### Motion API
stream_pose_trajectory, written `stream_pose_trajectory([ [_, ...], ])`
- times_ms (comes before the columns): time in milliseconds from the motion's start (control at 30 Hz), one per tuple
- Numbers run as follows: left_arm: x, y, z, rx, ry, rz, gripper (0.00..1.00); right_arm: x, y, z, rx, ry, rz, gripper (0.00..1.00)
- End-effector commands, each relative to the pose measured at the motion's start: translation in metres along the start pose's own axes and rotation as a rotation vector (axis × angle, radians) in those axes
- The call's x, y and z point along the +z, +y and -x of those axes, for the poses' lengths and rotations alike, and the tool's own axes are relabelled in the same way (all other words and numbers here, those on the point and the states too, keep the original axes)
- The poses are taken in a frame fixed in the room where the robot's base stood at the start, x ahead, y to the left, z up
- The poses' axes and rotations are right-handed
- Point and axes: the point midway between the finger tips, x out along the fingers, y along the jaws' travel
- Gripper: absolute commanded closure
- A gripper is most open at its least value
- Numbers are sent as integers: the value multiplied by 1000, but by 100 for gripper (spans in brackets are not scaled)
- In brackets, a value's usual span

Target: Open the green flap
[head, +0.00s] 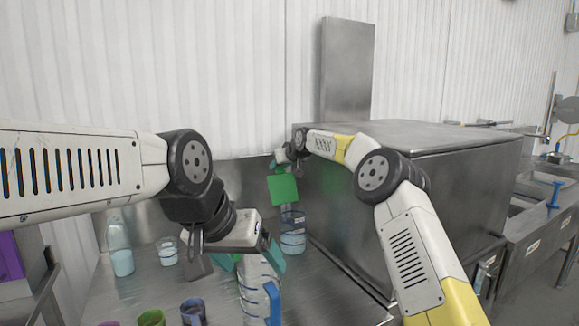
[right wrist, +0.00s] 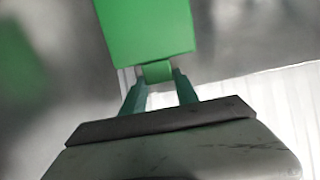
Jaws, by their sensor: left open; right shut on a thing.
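The green flap (head: 283,190) is a flat bright green plate in front of the metal back, near the middle of the head view. In the right wrist view the flap (right wrist: 145,30) fills the top centre, with a small tab at its lower edge. My right gripper (right wrist: 160,90) has its two teal fingers shut on that tab; the right gripper also shows in the head view (head: 280,161), at the flap's top edge. My left gripper (head: 258,258) is open, above a clear jug (head: 255,292) with a blue handle. The jug's top is partly hidden by this gripper.
A clear measuring cup (head: 292,238) stands below the flap. A clear bottle (head: 120,248) and a small beaker (head: 167,251) stand at the left. Several coloured cups line the front edge, including a green one (head: 151,318). A large metal box (head: 435,190) bounds the right.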

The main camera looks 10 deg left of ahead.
Motion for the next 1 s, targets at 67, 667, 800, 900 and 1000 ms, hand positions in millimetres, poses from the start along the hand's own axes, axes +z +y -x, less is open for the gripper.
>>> stream_pose_trajectory([
  [67,0,0,0,0,0,0,18,-9,0,3,2,21,0,100],
  [667,0,0,0,0,0,0,18,-5,1,5,2,11,1,42],
  [800,0,0,0,0,0,0,18,-6,0,20,2,11,3,42],
  [900,0,0,0,0,0,0,18,-5,1,35,4,12,3,42],
  [1000,0,0,0,0,0,0,18,-5,0,51,2,12,2,42],
])
